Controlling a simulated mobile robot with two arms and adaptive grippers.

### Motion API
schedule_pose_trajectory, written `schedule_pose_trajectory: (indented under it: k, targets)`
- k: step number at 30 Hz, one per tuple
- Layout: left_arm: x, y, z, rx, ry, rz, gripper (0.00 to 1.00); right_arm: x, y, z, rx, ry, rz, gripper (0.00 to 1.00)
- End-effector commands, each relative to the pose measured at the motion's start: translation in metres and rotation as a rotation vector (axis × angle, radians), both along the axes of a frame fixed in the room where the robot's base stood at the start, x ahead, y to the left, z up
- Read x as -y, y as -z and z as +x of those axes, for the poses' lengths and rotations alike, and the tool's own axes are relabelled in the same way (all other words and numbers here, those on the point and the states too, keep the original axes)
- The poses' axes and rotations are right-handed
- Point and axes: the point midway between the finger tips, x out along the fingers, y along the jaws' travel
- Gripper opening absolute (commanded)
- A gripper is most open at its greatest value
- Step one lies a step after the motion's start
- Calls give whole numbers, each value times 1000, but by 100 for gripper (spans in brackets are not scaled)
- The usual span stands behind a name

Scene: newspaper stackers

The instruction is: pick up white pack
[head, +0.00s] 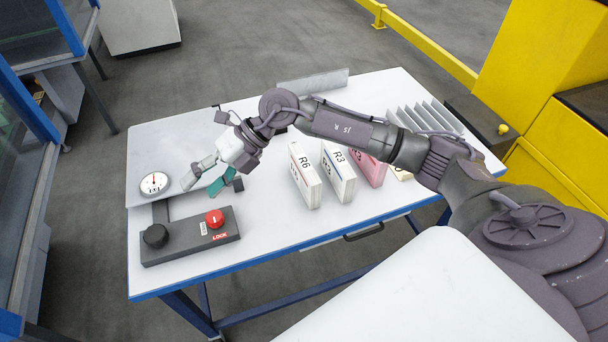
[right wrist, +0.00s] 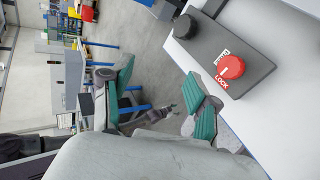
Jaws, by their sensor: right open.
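Two white packs stand upright on the white table: one marked R6 (head: 305,176) and one marked R3 (head: 338,171). To their right stands a pink pack (head: 368,167), partly behind my right arm, and a cream pack (head: 401,174), mostly hidden by it. My right gripper (head: 207,182) is open and empty over the left part of the table, left of the packs and behind the control box. In the right wrist view its teal-padded fingers (right wrist: 163,98) are spread apart with nothing between them. No pack shows in that view. My left gripper is not in view.
A dark control box (head: 190,238) with a black knob and a red LOCK button (head: 215,218) lies at the table's front left. A round dial (head: 154,184) is behind it. A grey slotted rack (head: 425,118) stands at the back right. Table space between box and packs is clear.

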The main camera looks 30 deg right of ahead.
Motion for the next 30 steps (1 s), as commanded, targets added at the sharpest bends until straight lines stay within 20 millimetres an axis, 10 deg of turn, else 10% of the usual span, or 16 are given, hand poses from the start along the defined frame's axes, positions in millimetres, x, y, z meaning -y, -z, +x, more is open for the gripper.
schedule_pose_trajectory:
  k: [6,10,30]
  targets:
    - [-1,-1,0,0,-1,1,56,165,14,23,-107,74,-666,60]
    - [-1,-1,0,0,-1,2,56,224,2,22,-177,148,-866,60]
    - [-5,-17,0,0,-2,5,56,246,81,18,-211,177,-941,60]
